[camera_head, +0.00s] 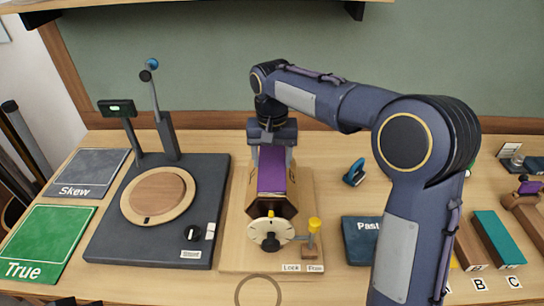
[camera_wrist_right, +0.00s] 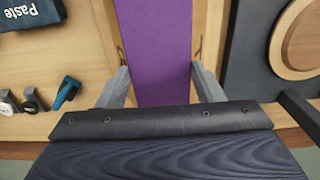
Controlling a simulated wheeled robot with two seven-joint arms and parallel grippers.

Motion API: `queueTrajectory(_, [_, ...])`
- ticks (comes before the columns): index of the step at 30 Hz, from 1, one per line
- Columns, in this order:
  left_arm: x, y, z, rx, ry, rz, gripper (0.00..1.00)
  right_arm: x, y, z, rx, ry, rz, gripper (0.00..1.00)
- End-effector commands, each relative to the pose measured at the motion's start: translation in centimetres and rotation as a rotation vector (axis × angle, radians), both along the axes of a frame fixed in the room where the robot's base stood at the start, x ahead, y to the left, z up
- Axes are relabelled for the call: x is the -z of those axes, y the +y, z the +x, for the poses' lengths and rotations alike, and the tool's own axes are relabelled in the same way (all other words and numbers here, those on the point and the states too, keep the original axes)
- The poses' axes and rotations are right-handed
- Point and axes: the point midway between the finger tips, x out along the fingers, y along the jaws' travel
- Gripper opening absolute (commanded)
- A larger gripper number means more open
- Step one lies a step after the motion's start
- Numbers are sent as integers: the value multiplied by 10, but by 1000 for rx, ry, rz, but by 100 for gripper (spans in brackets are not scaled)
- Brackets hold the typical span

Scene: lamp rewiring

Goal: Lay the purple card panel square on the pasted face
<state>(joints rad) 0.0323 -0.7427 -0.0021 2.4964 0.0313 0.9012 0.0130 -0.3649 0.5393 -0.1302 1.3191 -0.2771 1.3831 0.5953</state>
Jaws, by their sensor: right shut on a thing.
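The purple card panel (camera_head: 271,178) is a long flat strip over the upward face of a six-sided wooden block (camera_head: 288,210) on a wooden stand. It looks lined up with the block's length. It hides most of the face, and I cannot tell whether it touches or is just above it. My right gripper (camera_head: 271,158) is above the block's far end, shut on the panel by its two long edges. In the right wrist view, the panel (camera_wrist_right: 155,50) runs between the two fingers (camera_wrist_right: 160,82). My left gripper is not in view.
A dial (camera_head: 268,236) and yellow-topped peg (camera_head: 314,226) stand at the block's near end. A dark turntable machine (camera_head: 105,235) is left. A blue tool (camera_head: 355,172) and a dark "Paste" pad (camera_head: 356,252) lie right, the pad partly behind my right arm. Coloured blocks (camera_head: 497,236) lie farther right.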

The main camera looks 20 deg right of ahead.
Motion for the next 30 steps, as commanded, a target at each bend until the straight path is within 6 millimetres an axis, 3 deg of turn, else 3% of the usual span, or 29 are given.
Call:
queueTrajectory(20, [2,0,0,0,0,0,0,7,0,0,0,0,0,39])
queueTrajectory(21, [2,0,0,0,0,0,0,7,0,0,0,0,0,62])
queueTrajectory(27, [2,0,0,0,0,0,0,7,0,0,0,0,0,86])
queueTrajectory(30, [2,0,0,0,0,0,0,7,0,0,0,0,0,86])
